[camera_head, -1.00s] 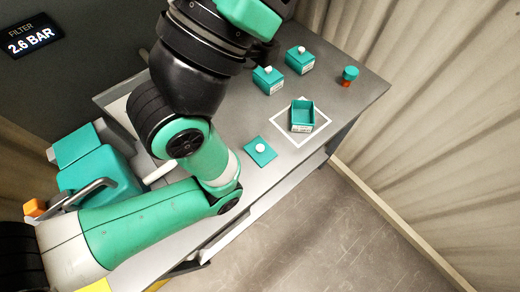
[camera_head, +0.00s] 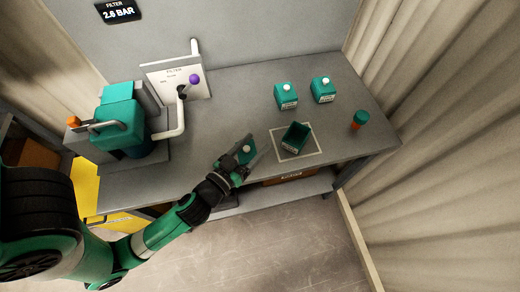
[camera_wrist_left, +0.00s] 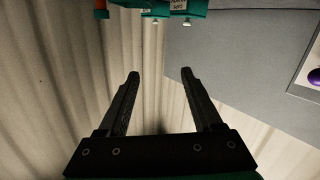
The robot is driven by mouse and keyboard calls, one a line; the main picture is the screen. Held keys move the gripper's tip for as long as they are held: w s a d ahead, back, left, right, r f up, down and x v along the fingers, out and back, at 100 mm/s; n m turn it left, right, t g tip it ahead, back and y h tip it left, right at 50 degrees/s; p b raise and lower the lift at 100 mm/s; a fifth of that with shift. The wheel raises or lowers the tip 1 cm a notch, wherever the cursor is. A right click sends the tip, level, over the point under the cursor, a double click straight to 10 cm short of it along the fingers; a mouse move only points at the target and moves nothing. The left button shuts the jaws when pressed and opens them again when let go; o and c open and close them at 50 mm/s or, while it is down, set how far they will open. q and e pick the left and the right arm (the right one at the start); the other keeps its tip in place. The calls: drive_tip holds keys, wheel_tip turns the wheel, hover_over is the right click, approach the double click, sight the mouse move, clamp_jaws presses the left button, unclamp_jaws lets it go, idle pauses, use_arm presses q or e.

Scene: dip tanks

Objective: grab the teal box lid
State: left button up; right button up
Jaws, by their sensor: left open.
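The teal box lid (camera_head: 246,150), a flat square with a pale knob, lies on the grey table left of the open box. My left gripper (camera_head: 252,152) is open, and its fingers overlap the lid in the head view. In the left wrist view my open gripper (camera_wrist_left: 158,75) has nothing between its fingers, and the lid is not seen there. I cannot tell how high the gripper is over the lid. The open teal box (camera_head: 295,137) stands tilted to view inside a white square outline. My right gripper is not in view.
Two closed teal boxes (camera_head: 286,95) (camera_head: 322,89) stand behind the open box. A teal and orange stamp-like item (camera_head: 360,119) stands at the right. A teal filter machine (camera_head: 122,118) with a pipe and purple-knobbed panel (camera_head: 178,79) fills the left. The table's middle is clear.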

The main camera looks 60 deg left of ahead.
use_arm(q)
drive_tip(key=s+f+g, duration=0.1)
drive_tip(key=s+f, duration=0.1)
drive_tip(key=s+f+g+p, duration=0.1)
drive_tip(key=s, duration=0.2)
drive_tip(key=s+d+f+g, duration=0.1)
drive_tip(key=s+f, duration=0.1)
drive_tip(key=s, duration=0.1)
drive_tip(key=shift+s+f, duration=0.2)
drive_tip(key=shift+f, duration=0.15)
drive_tip(key=s, duration=0.1)
drive_tip(key=s+a+p, duration=0.1)
drive_tip(key=shift+s+f+m+g, duration=0.3)
drive_tip(key=shift+s+f+g, duration=0.05)
drive_tip(key=shift+g, duration=0.05)
drive_tip(key=p, duration=0.3)
approach(246, 149)
drive_tip(key=x, duration=0.3)
drive_tip(key=shift+a+f, duration=0.1)
drive_tip(key=shift+a, duration=0.2)
drive_tip(key=shift+w+f, duration=0.15)
drive_tip(key=shift+f, duration=0.05)
drive_tip(key=x, duration=0.5)
drive_tip(key=shift+w+r, duration=0.1)
drive_tip(key=shift+w, duration=0.05)
drive_tip(key=shift+d, duration=0.1)
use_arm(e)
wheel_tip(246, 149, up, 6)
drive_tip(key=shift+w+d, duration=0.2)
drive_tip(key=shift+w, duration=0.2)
